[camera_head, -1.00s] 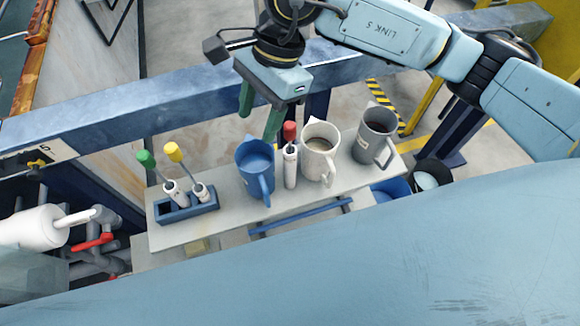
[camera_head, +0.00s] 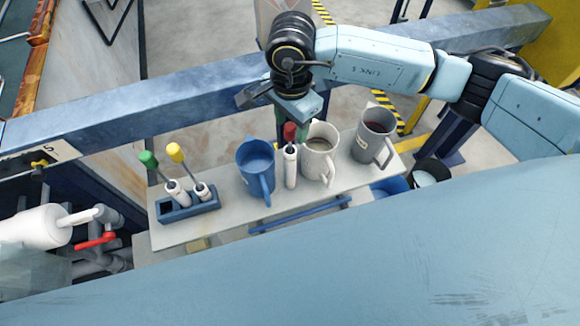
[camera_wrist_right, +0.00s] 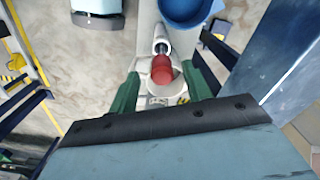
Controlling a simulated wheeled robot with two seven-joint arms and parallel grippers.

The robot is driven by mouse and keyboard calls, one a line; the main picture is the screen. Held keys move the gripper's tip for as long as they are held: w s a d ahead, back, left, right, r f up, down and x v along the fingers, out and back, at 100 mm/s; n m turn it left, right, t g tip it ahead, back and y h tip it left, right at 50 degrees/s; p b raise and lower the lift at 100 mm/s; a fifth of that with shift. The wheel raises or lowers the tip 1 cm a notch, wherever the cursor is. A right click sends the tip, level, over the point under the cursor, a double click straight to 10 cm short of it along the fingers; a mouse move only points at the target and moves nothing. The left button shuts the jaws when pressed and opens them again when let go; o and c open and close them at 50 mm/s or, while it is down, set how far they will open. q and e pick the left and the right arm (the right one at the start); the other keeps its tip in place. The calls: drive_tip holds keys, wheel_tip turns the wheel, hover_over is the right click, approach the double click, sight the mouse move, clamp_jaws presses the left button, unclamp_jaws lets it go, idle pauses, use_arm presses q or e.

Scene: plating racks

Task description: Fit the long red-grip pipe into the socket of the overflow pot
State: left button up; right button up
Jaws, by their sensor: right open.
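The red-grip pipe (camera_head: 290,168), with a white shaft and red top, stands roughly upright on the grey shelf between a blue pot (camera_head: 252,160) and a cream pot (camera_head: 318,160). A dark grey pot (camera_head: 373,135) stands to their right. I cannot tell which is the overflow pot, and no socket can be made out. My right gripper (camera_head: 290,124) points down at the red grip. In the right wrist view, the green fingers (camera_wrist_right: 162,88) are open on either side of the red grip (camera_wrist_right: 162,70), with gaps visible. My left gripper is not in view.
A blue holder (camera_head: 188,213) with green-grip (camera_head: 165,175) and yellow-grip (camera_head: 190,172) pipes stands at the shelf's left end. A blue beam (camera_head: 130,110) runs behind the shelf (camera_head: 225,215). The pots leave little room beside the red-grip pipe.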

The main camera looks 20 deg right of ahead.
wheel_tip(320, 180, down, 4)
drive_tip(key=shift+w+r, duration=0.1)
drive_tip(key=shift+r, duration=0.15)
clamp_jaws()
